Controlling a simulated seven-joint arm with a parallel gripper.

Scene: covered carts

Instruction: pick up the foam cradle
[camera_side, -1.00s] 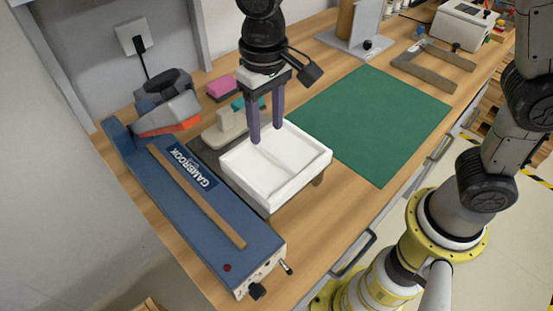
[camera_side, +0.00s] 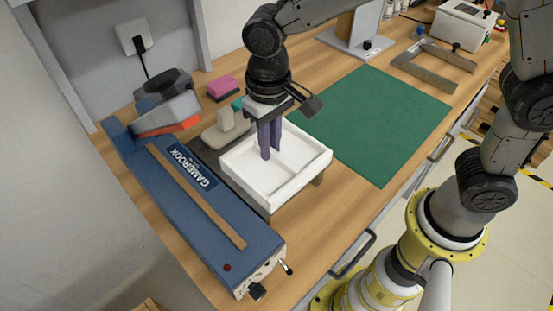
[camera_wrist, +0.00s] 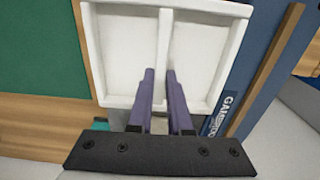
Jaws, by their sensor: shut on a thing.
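The foam cradle (camera_side: 298,184) is a white open tray with a divider between two shallow compartments. It sits level at the bench, right of the blue machine. In the wrist view the cradle (camera_wrist: 122,50) fills the top middle, both compartments empty. My gripper (camera_side: 268,154) reaches down into it from above, its purple fingers close together. In the wrist view my gripper (camera_wrist: 160,73) has one finger on each side of the divider, shut on it. The fingertips partly hide the divider. Whether the cradle is clear of its support cannot be told.
The blue Gambrook machine (camera_side: 205,195) lies close on the left. A beige block-shaped item (camera_side: 225,125) and a pink block (camera_side: 222,88) stand behind. A clear green mat (camera_side: 380,120) lies to the right. A grey metal frame (camera_side: 430,68) is farther back.

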